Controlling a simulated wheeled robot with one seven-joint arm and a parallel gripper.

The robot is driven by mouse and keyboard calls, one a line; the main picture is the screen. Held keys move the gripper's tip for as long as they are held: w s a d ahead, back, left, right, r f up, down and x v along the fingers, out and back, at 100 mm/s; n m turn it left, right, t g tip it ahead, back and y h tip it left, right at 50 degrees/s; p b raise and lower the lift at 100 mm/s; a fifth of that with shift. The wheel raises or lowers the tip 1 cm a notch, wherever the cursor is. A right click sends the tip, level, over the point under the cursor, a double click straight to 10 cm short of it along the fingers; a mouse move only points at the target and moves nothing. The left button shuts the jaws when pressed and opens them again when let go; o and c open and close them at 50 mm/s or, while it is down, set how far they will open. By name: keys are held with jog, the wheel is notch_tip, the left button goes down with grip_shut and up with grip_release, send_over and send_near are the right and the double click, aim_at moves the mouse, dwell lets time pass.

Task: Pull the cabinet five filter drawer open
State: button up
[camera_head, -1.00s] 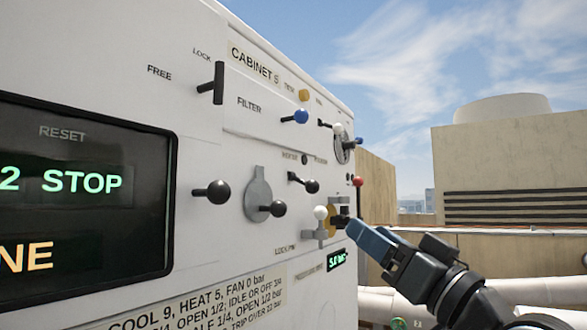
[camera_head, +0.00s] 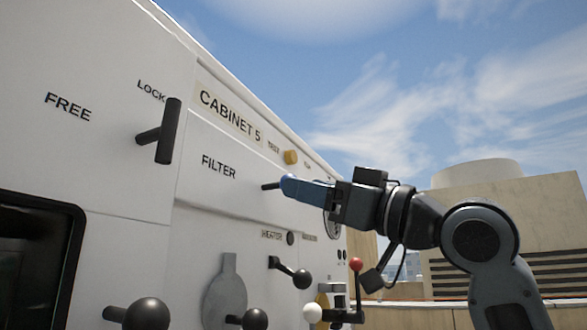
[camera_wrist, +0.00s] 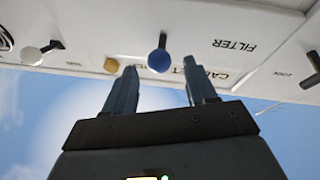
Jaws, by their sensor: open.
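The filter drawer (camera_head: 222,182) is a white panel marked FILTER on the cabinet five face, and it looks flush with the panels around it. Its handle is a blue ball knob (camera_wrist: 158,60) on a dark stem. My gripper (camera_wrist: 160,70) is open, and in the wrist view the knob shows between its two fingertips with a gap on each side. In the head view my gripper (camera_head: 298,188) is at the knob from the right and its fingers overlap most of the knob. I cannot tell how deep the knob sits between the fingers.
A black lock handle (camera_head: 168,131) stands out left of the drawer. A yellow knob (camera_head: 290,157) is above right. Below are black ball levers (camera_head: 300,278), a white knob (camera_head: 312,313) and a red knob (camera_head: 356,265). Open air lies to the right.

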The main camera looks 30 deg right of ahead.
jog(key=shift+p+x, duration=0.55)
jog(key=shift+x, duration=1.8)
grip_shut()
